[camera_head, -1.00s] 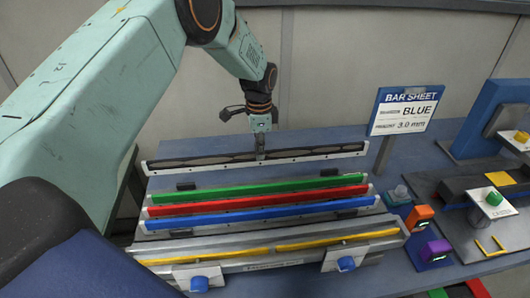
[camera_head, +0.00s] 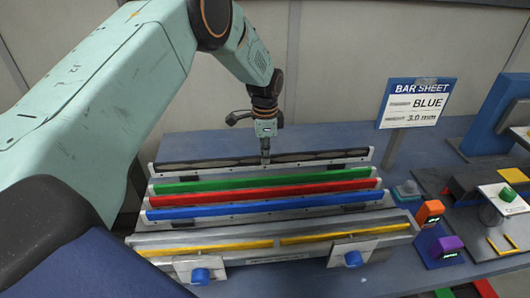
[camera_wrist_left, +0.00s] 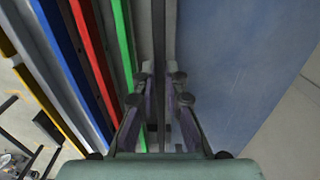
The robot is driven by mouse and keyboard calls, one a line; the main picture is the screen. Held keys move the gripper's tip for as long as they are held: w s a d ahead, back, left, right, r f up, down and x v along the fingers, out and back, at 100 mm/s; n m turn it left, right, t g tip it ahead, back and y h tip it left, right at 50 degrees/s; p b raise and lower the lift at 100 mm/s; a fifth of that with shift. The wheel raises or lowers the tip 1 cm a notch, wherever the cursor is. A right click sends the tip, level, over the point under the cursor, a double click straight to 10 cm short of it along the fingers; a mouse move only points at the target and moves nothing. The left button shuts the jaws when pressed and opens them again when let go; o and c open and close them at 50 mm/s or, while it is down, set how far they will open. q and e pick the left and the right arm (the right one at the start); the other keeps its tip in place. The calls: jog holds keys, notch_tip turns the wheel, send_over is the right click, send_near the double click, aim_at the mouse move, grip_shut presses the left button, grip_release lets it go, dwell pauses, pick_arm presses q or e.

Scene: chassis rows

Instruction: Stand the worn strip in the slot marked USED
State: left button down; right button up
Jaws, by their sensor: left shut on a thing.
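A long dark strip with a pale grey lower edge (camera_head: 215,163) stands on edge at the back of the row of bars. My left gripper (camera_head: 265,158) is shut on it near its middle, from above. In the left wrist view the dark strip (camera_wrist_left: 158,40) runs between the fingers of the left gripper (camera_wrist_left: 158,100). I cannot tell whether its underside touches the bench or a slot. No USED mark is readable. My right gripper is not in view.
Green (camera_head: 260,180), red (camera_head: 260,193) and blue (camera_head: 270,207) bars lie in parallel just in front. A grey fixture with yellow strips (camera_head: 330,236) and blue knobs is nearest. A BAR SHEET sign (camera_head: 416,103) stands right. Blue bench behind the dark strip (camera_head: 200,145) is clear.

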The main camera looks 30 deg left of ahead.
aim_at(265, 168)
pick_arm(q)
jog(key=shift+w, duration=0.1)
dwell(0.3)
jog(key=shift+f+b, duration=1.35)
jog(key=shift+f, duration=0.85)
dwell(0.6)
jog(key=c, duration=1.3)
grip_release()
jog(key=shift+c, duration=0.2)
